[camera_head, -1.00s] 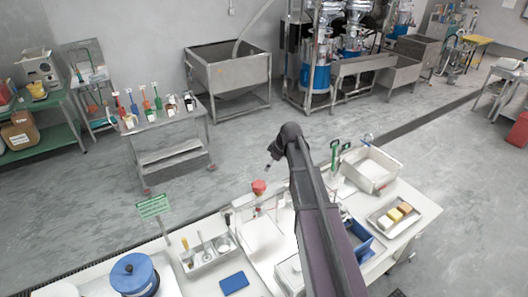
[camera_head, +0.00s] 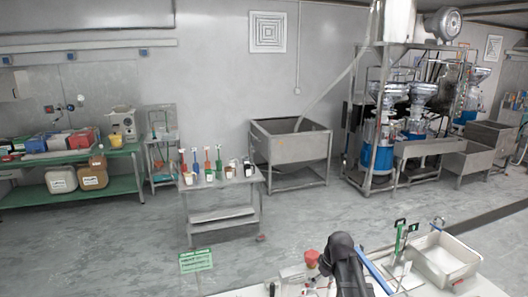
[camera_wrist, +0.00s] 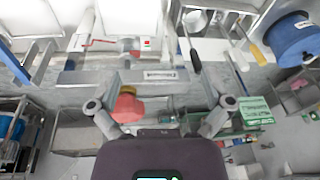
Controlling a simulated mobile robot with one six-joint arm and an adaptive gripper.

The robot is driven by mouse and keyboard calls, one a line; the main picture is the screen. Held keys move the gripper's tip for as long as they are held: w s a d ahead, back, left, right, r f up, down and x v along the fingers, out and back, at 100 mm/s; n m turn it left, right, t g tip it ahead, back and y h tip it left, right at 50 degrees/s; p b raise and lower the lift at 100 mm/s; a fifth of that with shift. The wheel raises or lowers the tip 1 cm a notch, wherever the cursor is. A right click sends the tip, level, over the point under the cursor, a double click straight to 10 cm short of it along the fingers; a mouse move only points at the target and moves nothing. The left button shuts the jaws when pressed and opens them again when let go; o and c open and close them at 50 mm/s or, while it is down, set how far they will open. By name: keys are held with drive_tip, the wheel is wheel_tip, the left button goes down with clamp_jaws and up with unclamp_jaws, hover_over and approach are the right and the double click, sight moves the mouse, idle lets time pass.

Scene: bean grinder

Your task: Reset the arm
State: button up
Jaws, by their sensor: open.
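My gripper (camera_wrist: 160,92) is open in the wrist view, its two fingers spread wide with nothing held between them. A red knob-like part (camera_wrist: 127,106) shows beyond and beside the left finger; I cannot tell its distance. In the head view my dark arm (camera_head: 345,268) rises from the bottom edge, right of centre. Its gripper cannot be made out clearly there. A red-topped part (camera_head: 312,257) shows just left of the arm on the white table.
A small metal cart (camera_head: 222,187) with bottles and a green bench (camera_head: 70,190) stand further back.

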drive_tip(key=s+a+f+m+g+h+b, duration=0.1)
drive_tip(key=s+f+m+b, duration=0.4)
drive_tip(key=s+f+b, duration=0.8)
drive_tip(key=shift+s+a+f+g+h, duration=0.3)
drive_tip(key=shift+s+a+f+h, duration=0.25)
drive_tip(key=shift+a+f, duration=0.25)
